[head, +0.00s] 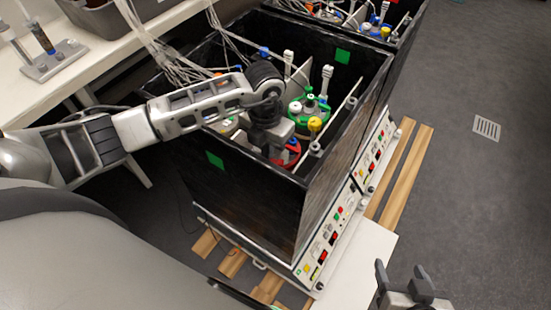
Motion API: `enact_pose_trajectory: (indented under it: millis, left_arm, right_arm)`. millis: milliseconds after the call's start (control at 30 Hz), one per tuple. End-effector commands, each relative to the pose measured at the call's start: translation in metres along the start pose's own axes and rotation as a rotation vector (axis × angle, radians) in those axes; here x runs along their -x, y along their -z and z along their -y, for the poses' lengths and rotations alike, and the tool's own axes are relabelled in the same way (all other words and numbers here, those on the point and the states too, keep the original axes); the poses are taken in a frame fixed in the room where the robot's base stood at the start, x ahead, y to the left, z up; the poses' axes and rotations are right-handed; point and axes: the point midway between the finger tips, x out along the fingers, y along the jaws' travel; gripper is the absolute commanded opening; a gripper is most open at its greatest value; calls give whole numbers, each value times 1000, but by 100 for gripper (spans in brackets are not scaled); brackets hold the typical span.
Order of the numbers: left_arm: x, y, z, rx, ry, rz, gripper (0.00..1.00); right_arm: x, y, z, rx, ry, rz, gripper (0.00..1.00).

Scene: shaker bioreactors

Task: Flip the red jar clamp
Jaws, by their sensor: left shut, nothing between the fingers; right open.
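My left arm reaches over the near wall of a black open-topped box (250,203). Its gripper (268,150) points down inside the box, shut, with its fingertips mostly hidden. A red jar part (292,152) shows just right of and below that gripper. I cannot tell whether they touch, and the red clamp itself is largely hidden. A jar with a green top (309,110) stands farther right in the box, with a yellow cap (315,124) near it. My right gripper (408,285) is open and empty at the bottom right, outside the box.
The box stands on a white shaker base with a control panel (330,243), over wooden slats (400,175). A second box (405,35) with jars stands behind. Cables (180,60) hang in from a white bench (90,70) at left. Grey floor at right is clear.

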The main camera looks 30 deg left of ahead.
Motion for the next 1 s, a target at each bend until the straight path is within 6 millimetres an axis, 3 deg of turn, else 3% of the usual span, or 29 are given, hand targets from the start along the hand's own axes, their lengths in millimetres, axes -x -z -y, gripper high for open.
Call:
enact_pose_trajectory:
  millis: [1000]
  left_arm:
    - [-16,0,0,0,0,0,0]
  right_arm:
    - [-8,-10,0,-1,0,-2,66]
